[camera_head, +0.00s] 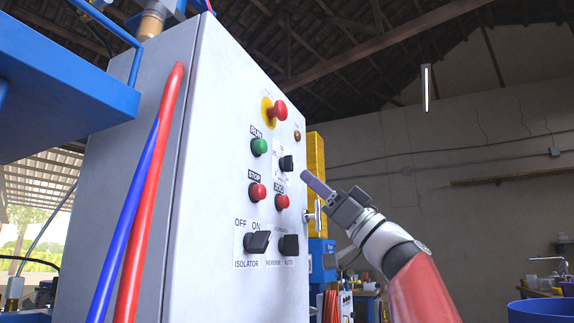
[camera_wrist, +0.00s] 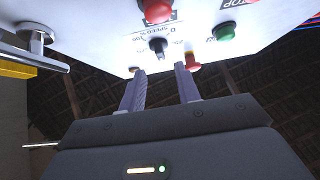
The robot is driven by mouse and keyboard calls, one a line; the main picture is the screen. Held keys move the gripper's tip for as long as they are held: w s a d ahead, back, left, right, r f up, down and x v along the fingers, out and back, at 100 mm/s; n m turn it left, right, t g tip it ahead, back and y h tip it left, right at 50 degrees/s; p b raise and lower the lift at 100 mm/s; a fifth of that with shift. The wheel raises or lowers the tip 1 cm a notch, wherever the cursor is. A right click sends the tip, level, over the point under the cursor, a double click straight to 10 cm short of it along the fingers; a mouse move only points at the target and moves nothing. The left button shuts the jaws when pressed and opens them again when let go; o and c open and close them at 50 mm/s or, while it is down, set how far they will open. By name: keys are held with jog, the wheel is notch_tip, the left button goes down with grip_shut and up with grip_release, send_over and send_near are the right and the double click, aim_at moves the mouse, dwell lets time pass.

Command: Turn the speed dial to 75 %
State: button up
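The speed dial (camera_head: 286,163) is a small black knob on the front of the pale grey control panel (camera_head: 222,90), right of the green button. In the wrist view the dial (camera_wrist: 158,45) sits under upside-down "SPEED %" lettering, roughly in line with the gap between my fingers. The setting it points at is too small to read. My gripper (camera_head: 305,176) is close to the panel, just right of and below the dial. In the wrist view my gripper (camera_wrist: 160,69) is open and empty, its two fingers apart. The dial appears beyond the fingertips, not between them.
Around the dial are a red emergency stop (camera_head: 280,110), a green RUN button (camera_head: 259,147), red STOP (camera_head: 257,192) and JOG (camera_head: 282,202) buttons, and black isolator (camera_head: 257,242) and reverse/auto (camera_head: 288,245) knobs. A metal door handle (camera_wrist: 36,40) sticks out near my gripper.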

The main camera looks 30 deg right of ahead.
aim_at(287, 164)
jog(key=p+x, duration=0.3)
jog(key=x, duration=0.3)
jog(key=shift+s, duration=0.1)
jog(key=shift+c, duration=0.4)
jog(key=c, duration=0.6)
